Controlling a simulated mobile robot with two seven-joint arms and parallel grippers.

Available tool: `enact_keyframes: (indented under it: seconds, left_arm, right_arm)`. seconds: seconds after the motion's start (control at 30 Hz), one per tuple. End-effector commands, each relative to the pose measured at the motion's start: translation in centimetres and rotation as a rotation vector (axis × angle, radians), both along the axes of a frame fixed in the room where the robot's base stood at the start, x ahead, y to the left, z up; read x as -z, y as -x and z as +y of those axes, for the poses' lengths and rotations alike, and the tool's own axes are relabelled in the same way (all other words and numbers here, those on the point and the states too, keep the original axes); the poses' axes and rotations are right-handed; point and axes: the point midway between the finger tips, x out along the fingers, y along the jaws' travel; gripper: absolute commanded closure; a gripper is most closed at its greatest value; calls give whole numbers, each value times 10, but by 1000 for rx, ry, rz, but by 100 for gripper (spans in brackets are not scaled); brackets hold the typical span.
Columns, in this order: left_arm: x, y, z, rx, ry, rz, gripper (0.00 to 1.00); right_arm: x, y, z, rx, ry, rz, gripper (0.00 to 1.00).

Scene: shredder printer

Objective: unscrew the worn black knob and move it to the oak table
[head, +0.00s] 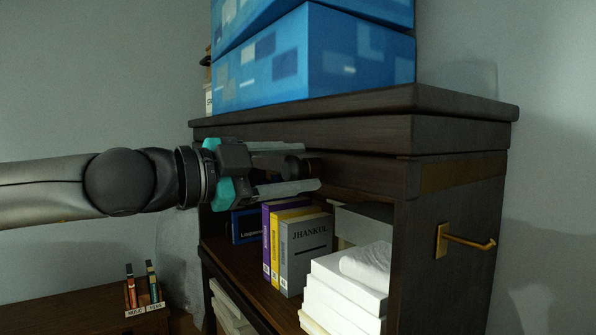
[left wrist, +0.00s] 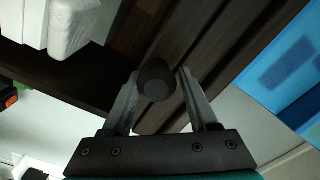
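The black knob (head: 294,167) is a small dark round piece on the front of the dark wooden cabinet (head: 460,104), just under its top, with a short brownish stub behind it. My left gripper (head: 305,168) is open, with one finger above the knob and one below, and gaps show between. In the left wrist view the knob (left wrist: 157,80) shows end-on between the fingertips of my left gripper (left wrist: 157,78). A brown wooden table (head: 60,290) stands at the lower left; I cannot tell if it is oak. My right gripper is out of view.
A blue patterned box (head: 350,55) stands on the cabinet. The shelf below holds upright books (head: 305,250) and a white paper stack (head: 340,290). A brass hook (head: 465,240) juts from the cabinet's right side. A small book holder (head: 145,308) stands on the table, which is bare to its left.

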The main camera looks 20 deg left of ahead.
Motion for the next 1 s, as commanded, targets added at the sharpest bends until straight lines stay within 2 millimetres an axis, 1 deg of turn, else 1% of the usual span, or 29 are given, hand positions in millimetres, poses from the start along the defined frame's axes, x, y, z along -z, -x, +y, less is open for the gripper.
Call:
enact_keyframes:
  seconds: [0.03, 0.13, 0.17, 0.47, 1.0]
  left_arm:
    - [0, 0, 0, 1, -1, 0, 34]
    - [1, 0, 0, 0, -2, 1, 22]
    - [1, 0, 0, 1, -2, 2, 20]
    - [1, 2, 0, 2, -5, 2, 20]
    - [0, 27, 15, 1, -3, 0, 20]
  right_arm:
    - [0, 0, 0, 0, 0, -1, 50]
    - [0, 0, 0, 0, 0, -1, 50]
    - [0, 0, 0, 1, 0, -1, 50]
    - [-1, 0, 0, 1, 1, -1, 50]
    - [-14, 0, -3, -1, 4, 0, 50]
